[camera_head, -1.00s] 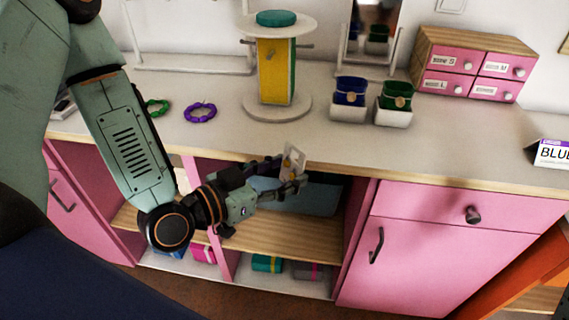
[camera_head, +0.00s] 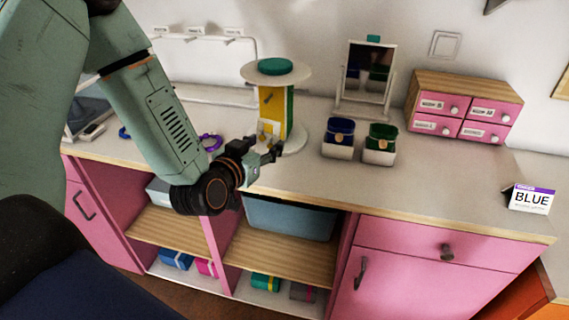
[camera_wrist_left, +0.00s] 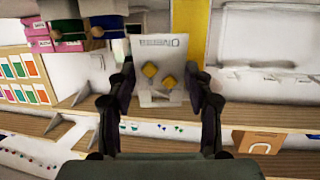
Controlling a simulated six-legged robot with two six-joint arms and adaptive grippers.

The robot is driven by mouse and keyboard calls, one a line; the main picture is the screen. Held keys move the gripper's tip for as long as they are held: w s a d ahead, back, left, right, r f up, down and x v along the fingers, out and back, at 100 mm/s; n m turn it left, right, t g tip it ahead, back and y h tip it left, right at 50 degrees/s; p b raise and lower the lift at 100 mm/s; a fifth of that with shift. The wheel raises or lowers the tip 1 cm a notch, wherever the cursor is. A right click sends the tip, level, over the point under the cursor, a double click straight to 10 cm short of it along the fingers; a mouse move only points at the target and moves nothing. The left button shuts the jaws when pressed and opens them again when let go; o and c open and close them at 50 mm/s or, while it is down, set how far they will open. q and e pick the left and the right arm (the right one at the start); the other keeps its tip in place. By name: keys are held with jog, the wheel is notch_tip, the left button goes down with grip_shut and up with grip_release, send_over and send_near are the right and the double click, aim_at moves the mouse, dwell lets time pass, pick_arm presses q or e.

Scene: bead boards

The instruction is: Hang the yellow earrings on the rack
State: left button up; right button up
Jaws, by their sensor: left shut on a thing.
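My left gripper (camera_head: 268,152) is shut on a white earring card (camera_wrist_left: 146,48), above the counter's front edge. In the left wrist view, two yellow earrings (camera_wrist_left: 149,70) sit on the card, and the fingers (camera_wrist_left: 160,92) flank it. In the head view the card is small, in front of the base of the yellow and green display stand (camera_head: 272,103). A white rack (camera_head: 213,38) with a top bar and small labels stands at the back left, partly hidden by my left arm. My right gripper is not in view.
A round teal piece (camera_head: 275,66) tops the stand. A mirror (camera_head: 367,72), blue box (camera_head: 340,131), green box (camera_head: 381,137) and pink drawers (camera_head: 461,108) stand to the right. A purple bead ring (camera_head: 213,141) lies left. The counter's right part is mostly clear.

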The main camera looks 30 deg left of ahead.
pick_arm(q)
jog(key=w+a, duration=0.1)
jog(key=w, duration=0.1)
jog(key=w+a+n+y, duration=0.1)
jog(key=w+a, duration=0.1)
jog(key=w+a+r+y+b, duration=0.1)
jog(key=w+a, duration=0.1)
jog(key=shift+w+n+g, duration=0.2)
jog(key=shift+n+g, duration=0.1)
jog(key=shift+n, duration=0.1)
dwell(0.3)
jog(key=shift+w+d, duration=0.1)
dwell(0.5)
jog(key=shift+w, duration=0.1)
jog(key=shift+a, duration=0.2)
jog(key=shift+d, duration=0.15)
dwell(0.6)
dwell(0.4)
